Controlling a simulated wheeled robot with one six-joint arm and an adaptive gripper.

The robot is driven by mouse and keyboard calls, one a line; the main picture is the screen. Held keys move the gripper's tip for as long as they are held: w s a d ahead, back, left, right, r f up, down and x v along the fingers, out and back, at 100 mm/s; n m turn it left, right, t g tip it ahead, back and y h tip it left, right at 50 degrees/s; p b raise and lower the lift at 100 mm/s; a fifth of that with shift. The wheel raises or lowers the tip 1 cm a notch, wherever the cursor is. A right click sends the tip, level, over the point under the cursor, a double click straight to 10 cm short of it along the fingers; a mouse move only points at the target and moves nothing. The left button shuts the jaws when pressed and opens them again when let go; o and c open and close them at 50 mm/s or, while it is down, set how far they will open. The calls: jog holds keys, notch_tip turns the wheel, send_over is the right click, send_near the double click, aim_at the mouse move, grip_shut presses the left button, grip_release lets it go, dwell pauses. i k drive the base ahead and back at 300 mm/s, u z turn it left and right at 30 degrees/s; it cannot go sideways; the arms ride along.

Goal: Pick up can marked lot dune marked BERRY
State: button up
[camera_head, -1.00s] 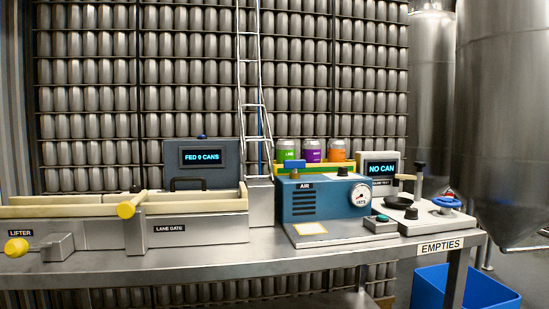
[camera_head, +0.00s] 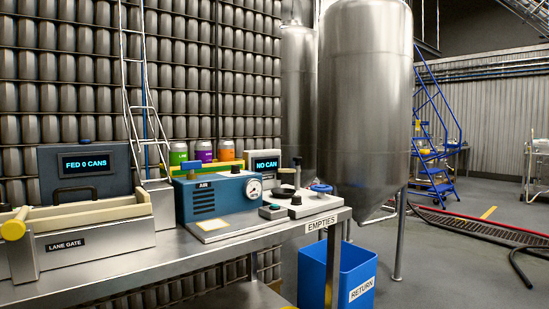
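Three coloured cans stand in a row behind the blue AIR unit: a green can (camera_head: 179,157), a purple can (camera_head: 204,152) and an orange can (camera_head: 226,151). Their print is too small to read surely, so I cannot tell which is marked BERRY or lot dune. Their lower parts are hidden by the yellow and green holder (camera_head: 212,166) and the AIR unit. My gripper is not in view.
The steel bench (camera_head: 110,273) carries the lane gate (camera_head: 75,244), the blue AIR unit (camera_head: 217,195) and a white station (camera_head: 305,203). A blue RETURN bin (camera_head: 350,280) stands by its right end. Steel tanks (camera_head: 364,110) rise behind.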

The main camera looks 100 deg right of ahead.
aim_at(204, 151)
jog(key=z, duration=1.95)
